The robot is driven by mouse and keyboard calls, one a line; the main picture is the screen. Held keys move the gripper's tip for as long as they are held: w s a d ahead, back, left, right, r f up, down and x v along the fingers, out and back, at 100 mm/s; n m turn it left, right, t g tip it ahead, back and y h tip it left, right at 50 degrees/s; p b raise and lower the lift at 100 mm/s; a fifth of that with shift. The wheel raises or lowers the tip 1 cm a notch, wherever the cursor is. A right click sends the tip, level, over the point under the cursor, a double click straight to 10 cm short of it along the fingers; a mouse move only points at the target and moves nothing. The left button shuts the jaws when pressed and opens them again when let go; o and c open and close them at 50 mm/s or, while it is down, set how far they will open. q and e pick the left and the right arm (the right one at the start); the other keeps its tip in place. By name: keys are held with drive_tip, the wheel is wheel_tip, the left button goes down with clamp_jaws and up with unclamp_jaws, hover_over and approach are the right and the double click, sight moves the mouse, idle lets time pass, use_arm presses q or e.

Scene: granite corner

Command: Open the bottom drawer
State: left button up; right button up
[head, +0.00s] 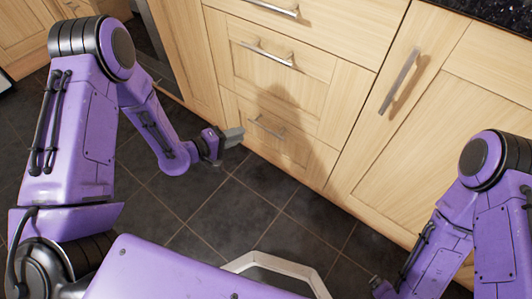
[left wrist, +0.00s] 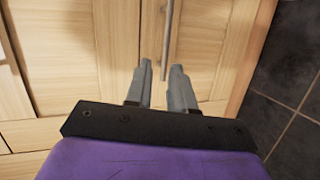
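The bottom drawer (head: 292,146) is a light wood front, low in the cabinet, and it is shut. Its bar handle (head: 266,127) is slim and metallic. My left gripper (head: 240,136) is in front of the drawer, a little left of the handle in the head view. In the left wrist view, its two grey fingers (left wrist: 163,75) are apart with nothing held, and the handle (left wrist: 170,35) lies ahead, its near end showing between the fingertips. Contact is not visible. My right gripper (head: 379,288) is low at the right, mostly hidden; its fingers are unclear.
Two more shut drawers, the middle one (head: 316,96) and the top one (head: 335,28), are above. A cupboard door (head: 378,150) with a long handle (head: 399,82) is to the right. Dark floor tiles (head: 225,212) lie clear before the drawers. A dark countertop (head: 497,10) is at upper right.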

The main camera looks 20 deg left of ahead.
sight(266, 128)
use_arm(q)
drive_tip(key=w+d+f+b, duration=0.1)
drive_tip(key=w+d+b, duration=0.1)
drive_tip(key=w, duration=0.1)
drive_tip(key=w+d+f+h+b, duration=0.1)
drive_tip(key=w+d+f+b, duration=0.1)
drive_tip(key=w+d+f+h+b, duration=0.1)
drive_tip(key=w+d+b, duration=0.1)
drive_tip(key=w+d, duration=0.1)
drive_tip(key=shift+w+f+g+b, duration=0.2)
drive_tip(key=shift+w+g+b, duration=0.1)
drive_tip(key=shift+b, duration=0.05)
drive_tip(key=shift+h, duration=0.3)
clamp_jaws()
use_arm(e)
wheel_tip(266, 128, down, 9)
drive_tip(key=shift+s+a+f, duration=0.15)
drive_tip(key=shift+s, duration=0.05)
